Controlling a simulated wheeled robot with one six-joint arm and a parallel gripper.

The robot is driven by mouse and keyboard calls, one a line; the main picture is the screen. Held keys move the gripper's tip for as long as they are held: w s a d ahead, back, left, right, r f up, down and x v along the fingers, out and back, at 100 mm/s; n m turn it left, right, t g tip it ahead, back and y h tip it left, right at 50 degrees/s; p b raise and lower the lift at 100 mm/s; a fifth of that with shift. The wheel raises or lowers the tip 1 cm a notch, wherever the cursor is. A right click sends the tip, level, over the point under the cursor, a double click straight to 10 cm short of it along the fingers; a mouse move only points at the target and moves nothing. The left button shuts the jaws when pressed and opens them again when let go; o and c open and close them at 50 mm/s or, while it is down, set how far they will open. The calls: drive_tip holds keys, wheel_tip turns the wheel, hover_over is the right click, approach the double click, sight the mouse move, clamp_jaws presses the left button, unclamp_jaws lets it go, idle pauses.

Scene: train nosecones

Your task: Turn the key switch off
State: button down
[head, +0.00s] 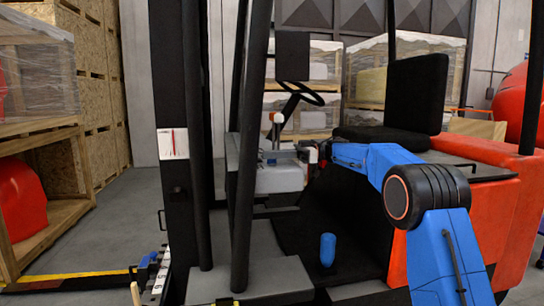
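The key switch cannot be made out; it is too small or hidden in this view. The grey dash console (280,175) of the forklift stands below the steering wheel (301,93). My blue arm reaches in from the lower right across the cab. My gripper (303,155), small and dark, is at the right end of the console top. Whether its fingers touch anything, or are open or shut, cannot be seen.
The black mast and posts (243,150) stand left of the console. A black seat (412,100) is behind my arm, above the orange body (505,205). A blue rounded object (327,250) is on the cab floor. Wooden crates (45,170) stand at the left.

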drive_tip(key=shift+r, duration=0.1)
drive_tip(key=c, duration=2)
unclamp_jaws()
drive_tip(key=v, duration=1.7)
drive_tip(key=shift+w+d, duration=0.1)
drive_tip(key=shift+d, duration=0.05)
